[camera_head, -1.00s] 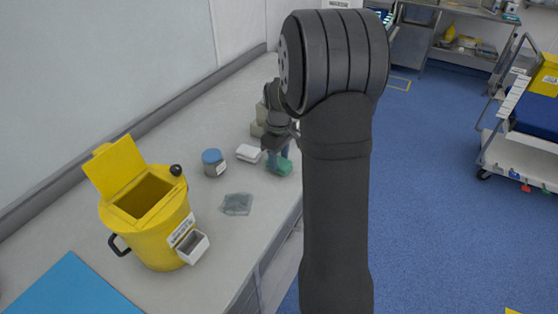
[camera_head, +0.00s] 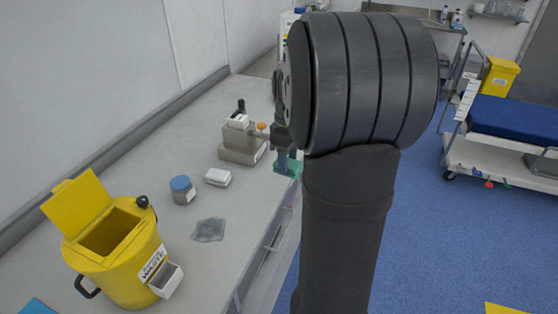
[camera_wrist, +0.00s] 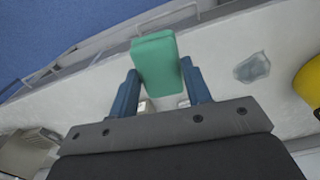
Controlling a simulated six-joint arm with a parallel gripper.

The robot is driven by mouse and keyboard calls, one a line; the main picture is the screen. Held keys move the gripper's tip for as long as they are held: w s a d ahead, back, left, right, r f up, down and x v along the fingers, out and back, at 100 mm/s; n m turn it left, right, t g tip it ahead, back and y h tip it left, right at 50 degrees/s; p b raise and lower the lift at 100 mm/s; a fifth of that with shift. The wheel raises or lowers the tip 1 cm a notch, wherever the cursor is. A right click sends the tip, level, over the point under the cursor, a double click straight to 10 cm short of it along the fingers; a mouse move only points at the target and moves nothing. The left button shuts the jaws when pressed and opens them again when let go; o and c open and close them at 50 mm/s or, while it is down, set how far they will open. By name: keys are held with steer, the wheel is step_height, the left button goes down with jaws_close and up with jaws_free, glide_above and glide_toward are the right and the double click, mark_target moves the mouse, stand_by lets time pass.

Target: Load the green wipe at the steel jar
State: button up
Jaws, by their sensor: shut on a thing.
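The green wipe (camera_head: 288,167) is a folded block. My gripper (camera_head: 286,156) is shut on it and holds it over the bench's right edge, and the gripper hides part of it. In the wrist view the green wipe (camera_wrist: 157,62) sits between the two blue fingers of my gripper (camera_wrist: 158,84) and reaches past their tips. A small grey jar (camera_head: 184,193) with a blue lid, perhaps the steel jar, stands upright on the bench, left of my gripper and apart from it.
A white packet (camera_head: 217,177) lies between the jar and my gripper. A beige-grey device (camera_head: 241,145) stands behind it. A clear bag (camera_head: 208,230) and an open yellow waste bin (camera_head: 125,265) are nearer. The bench (camera_head: 240,205) is bare around the bag.

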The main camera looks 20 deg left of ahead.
steer(key=o, duration=0.3)
steer(key=shift+c, duration=1.1)
steer(key=shift+a, duration=0.4)
steer(key=s+a+r+n, duration=0.1)
steer(key=s+a+n, duration=0.45)
steer(key=a, duration=0.85)
steer(key=s+a+r+n, duration=0.1)
steer(key=s+a+n, duration=0.4)
steer(key=a, duration=0.9)
steer(key=shift+m, duration=0.75)
steer(key=shift+s+f, duration=0.15)
steer(key=shift+f, duration=1.15)
steer(key=shift+s+f, duration=0.15)
steer(key=shift+f, duration=1.15)
steer(key=shift+f, duration=0.55)
